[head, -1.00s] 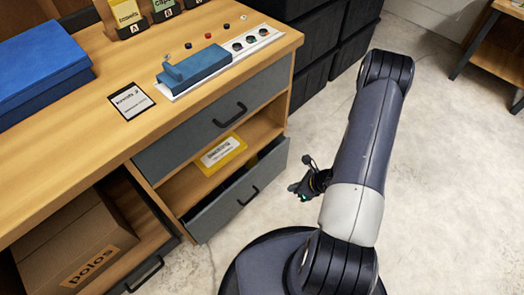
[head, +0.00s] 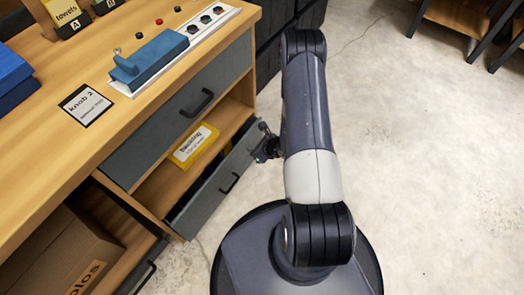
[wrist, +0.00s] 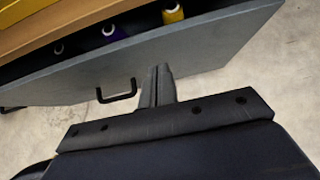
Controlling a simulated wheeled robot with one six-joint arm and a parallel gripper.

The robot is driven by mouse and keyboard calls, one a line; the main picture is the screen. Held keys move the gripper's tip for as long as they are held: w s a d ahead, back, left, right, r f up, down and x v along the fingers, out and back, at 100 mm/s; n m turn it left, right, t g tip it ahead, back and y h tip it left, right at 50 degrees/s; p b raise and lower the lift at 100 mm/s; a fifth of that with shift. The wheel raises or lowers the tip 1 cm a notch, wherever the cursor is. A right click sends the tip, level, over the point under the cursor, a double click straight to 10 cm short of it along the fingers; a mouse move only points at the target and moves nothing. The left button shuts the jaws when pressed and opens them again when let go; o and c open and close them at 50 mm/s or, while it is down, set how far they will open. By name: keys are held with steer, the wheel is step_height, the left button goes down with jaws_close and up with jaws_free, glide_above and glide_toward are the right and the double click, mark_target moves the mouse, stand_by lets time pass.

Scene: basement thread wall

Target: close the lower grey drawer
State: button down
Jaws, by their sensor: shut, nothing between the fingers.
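The lower grey drawer (head: 215,193) stands open below a shelf of the wooden bench, its front panel out from the cabinet. In the wrist view its grey front (wrist: 225,50) crosses the picture, with a black handle (wrist: 118,95) left of my fingers. My gripper (head: 264,150) is at the right end of the drawer front in the head view. In the wrist view my gripper (wrist: 160,72) is shut and empty, its tips at the drawer front. I cannot tell whether they touch it. Spools, one purple (wrist: 112,32) and one yellow (wrist: 172,12), show inside the drawer.
The upper grey drawer (head: 185,115) is shut. A yellow labelled box (head: 194,145) lies on the shelf between. A cardboard box (head: 55,250) sits in the left compartment. Black bins (head: 285,20) stand behind. The concrete floor (head: 420,170) to the right is clear.

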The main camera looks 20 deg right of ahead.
steer(key=shift+w+a, duration=0.7)
steer(key=shift+w, duration=0.3)
steer(key=w+a+b, duration=0.2)
steer(key=w, duration=0.1)
steer(key=shift+w+a+f, duration=0.1)
steer(key=shift+w+a, duration=0.05)
steer(key=shift+w, duration=0.1)
steer(key=shift+w+a+r, duration=0.15)
steer(key=shift+w+r, duration=0.1)
steer(key=shift+w, duration=0.05)
steer(key=shift+w, duration=0.1)
